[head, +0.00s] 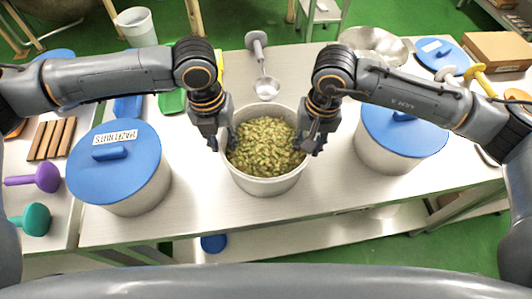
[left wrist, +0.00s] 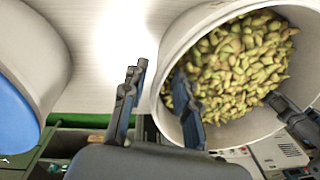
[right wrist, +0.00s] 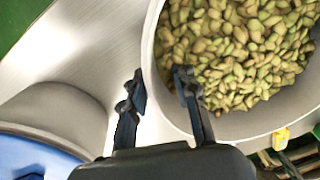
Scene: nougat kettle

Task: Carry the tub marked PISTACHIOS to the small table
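An open white tub (head: 262,186) full of greenish nuts (head: 265,146) stands at the middle of the steel worktop; no PISTACHIOS marking is readable on it. My left gripper (head: 222,143) is at its left rim, with one finger inside the tub and one outside. The left wrist view shows the rim between these spread fingers (left wrist: 158,78), with gaps beside the wall. My right gripper (head: 312,145) straddles the right rim the same way. Its fingers (right wrist: 160,82) are also apart in the right wrist view. The small table is not identifiable for certain.
A blue-lidded tub (head: 135,192) labelled HAZELNUTS stands left, and another blue-lidded tub (head: 385,155) stands close on the right. A scoop (head: 265,86) lies behind the middle tub. Metal bowls (head: 375,42) and a cardboard box (head: 495,50) are at the back right. A small stand (head: 322,12) is beyond the worktop.

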